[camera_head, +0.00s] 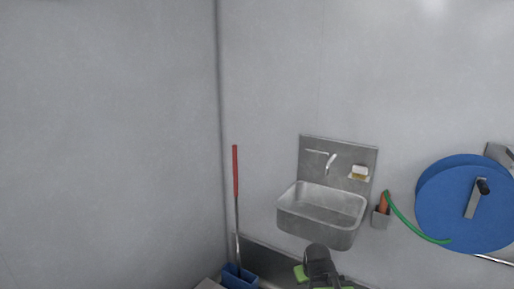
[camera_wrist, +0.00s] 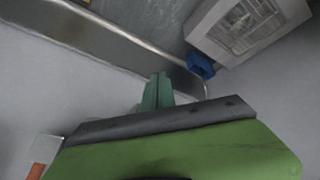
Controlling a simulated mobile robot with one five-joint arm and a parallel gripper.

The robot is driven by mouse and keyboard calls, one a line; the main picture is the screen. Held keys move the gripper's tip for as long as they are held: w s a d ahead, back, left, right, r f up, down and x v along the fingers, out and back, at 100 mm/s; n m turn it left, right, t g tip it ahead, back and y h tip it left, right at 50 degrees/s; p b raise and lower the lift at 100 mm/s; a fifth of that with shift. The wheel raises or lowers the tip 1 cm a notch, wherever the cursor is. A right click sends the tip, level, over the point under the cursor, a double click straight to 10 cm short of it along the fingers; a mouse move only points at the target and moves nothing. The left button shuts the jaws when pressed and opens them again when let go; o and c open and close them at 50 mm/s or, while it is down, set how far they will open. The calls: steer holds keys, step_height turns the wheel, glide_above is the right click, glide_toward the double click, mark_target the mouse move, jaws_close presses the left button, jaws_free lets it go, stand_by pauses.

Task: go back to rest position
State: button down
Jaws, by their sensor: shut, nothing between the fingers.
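My gripper (camera_wrist: 158,80) shows in the wrist view as two dark green fingers held together, pointing up the picture beyond a dark bar and a broad green part of my own body. Nothing shows between the fingers. In the head view, a dark and green part of my arm stands at the bottom edge, in front of and below the sink. The fingers cannot be made out there.
A steel sink (camera_head: 320,212) hangs on the grey wall, with a blue hose reel (camera_head: 465,205) to its right. A red-handled pole (camera_head: 236,172) stands in a blue bucket (camera_head: 240,276) at the corner. A pale box with a grille (camera_wrist: 247,28) lies upper right in the wrist view.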

steer(key=s+a+f+m+g, duration=0.25)
steer(key=s+g, duration=0.25)
steer(key=s, duration=0.6)
step_height(320, 180, up, 12)
steer(key=d+p, duration=0.1)
steer(key=p, duration=1.1)
steer(key=shift+w+r+y, duration=0.15)
steer(key=shift+w+y, duration=0.15)
steer(key=shift+y, duration=0.1)
